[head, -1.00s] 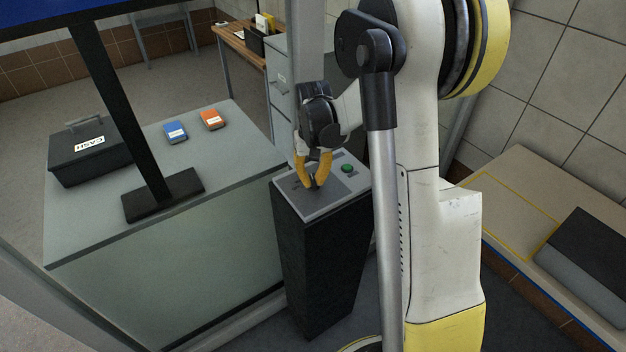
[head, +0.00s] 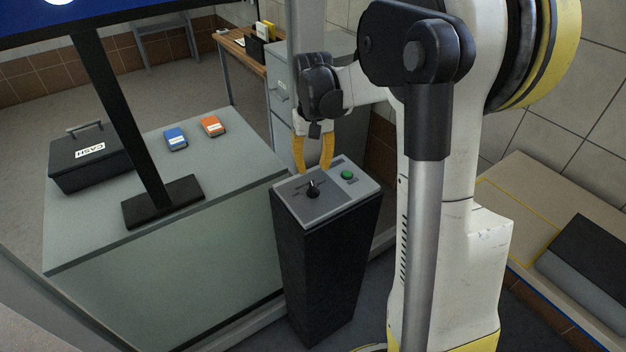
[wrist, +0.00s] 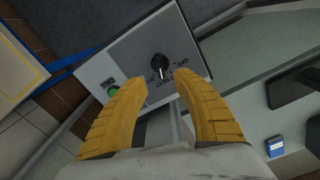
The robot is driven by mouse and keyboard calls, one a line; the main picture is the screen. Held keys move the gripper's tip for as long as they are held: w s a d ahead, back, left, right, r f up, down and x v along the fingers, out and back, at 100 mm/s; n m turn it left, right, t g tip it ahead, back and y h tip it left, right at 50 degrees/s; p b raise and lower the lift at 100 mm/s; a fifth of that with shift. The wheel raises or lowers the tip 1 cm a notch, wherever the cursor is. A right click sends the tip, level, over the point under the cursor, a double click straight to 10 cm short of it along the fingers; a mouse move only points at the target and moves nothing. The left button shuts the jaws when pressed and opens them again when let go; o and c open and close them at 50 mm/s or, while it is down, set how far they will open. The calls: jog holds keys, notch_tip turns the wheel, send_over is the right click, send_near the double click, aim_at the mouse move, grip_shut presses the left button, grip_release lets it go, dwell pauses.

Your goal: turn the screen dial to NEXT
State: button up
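The black screen dial (head: 313,188) sits on the grey plate of the dark pedestal's top. It also shows in the wrist view (wrist: 160,64), with a light pointer mark facing the picture's bottom, toward small printed labels. One label to the right seems to read OFF; I cannot read the others surely. My gripper (head: 312,167) has yellow fingers, spread apart and empty, just behind and above the dial in the head view. In the wrist view the fingertips (wrist: 161,76) are on either side below the dial, not closed on it. The blue screen (head: 100,12) is cut off at the top left, with part of a white shape showing.
A green button (head: 347,174) is on the pedestal (head: 325,270) top right of the dial. The counter (head: 85,230) at left holds a cash box (head: 88,160), a blue pack (head: 175,139) and an orange pack (head: 211,126). A post stands close behind my gripper.

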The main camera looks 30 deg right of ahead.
aim_at(312, 188)
jog(key=shift+r, duration=2.05)
jog(key=s+a+f+n+t+b, duration=0.1)
jog(key=s+a+f+t+b, duration=0.1)
jog(key=s+a, duration=0.5)
jog(key=s+a+f+n+t+b, duration=0.2)
jog(key=s+a+t+b, duration=0.3)
jog(key=s+a, duration=0.3)
jog(key=s+b, duration=0.1)
jog(key=s, duration=0.2)
jog(key=shift+a+f+n, duration=0.25)
jog(key=shift+f+n, duration=0.05)
jog(key=shift+f, duration=0.05)
